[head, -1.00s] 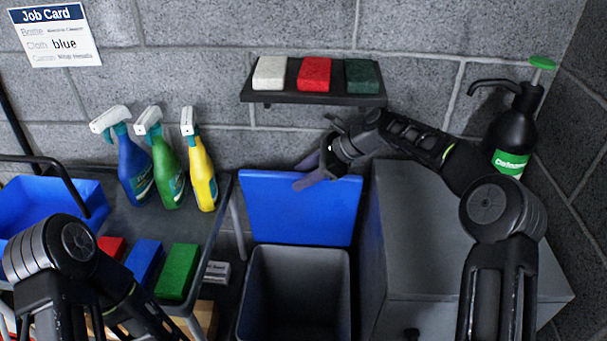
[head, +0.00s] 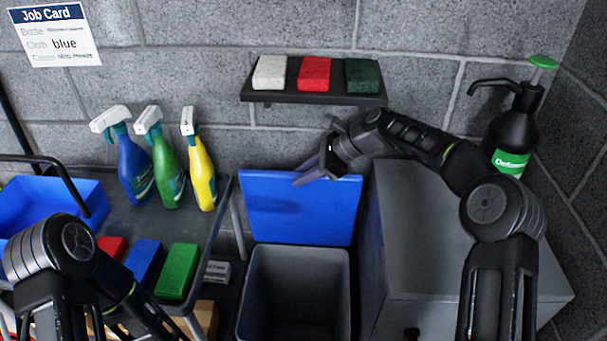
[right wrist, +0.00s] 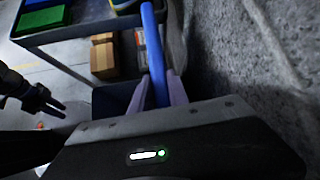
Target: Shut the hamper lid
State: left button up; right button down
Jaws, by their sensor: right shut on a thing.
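The hamper (head: 297,295) is a grey open bin below the wall shelf. Its blue lid (head: 300,215) stands raised at the back, leaning near the wall, so the inside shows. My right gripper (head: 307,172) is at the lid's top edge, right of its middle. In the right wrist view the lid (right wrist: 153,55) shows edge-on as a blue strip between the two purple fingers (right wrist: 156,92), which are shut on it. My left arm comes in at the lower left, its gripper out of the head view.
A grey cabinet (head: 450,240) stands close on the right, with a black pump bottle (head: 515,130) on it. A shelf (head: 315,98) with three pads hangs above the lid. A cart (head: 215,215) with spray bottles and coloured pads stands left.

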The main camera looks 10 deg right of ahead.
pick_arm(q)
jog(key=shift+f, duration=0.15)
dwell(0.6)
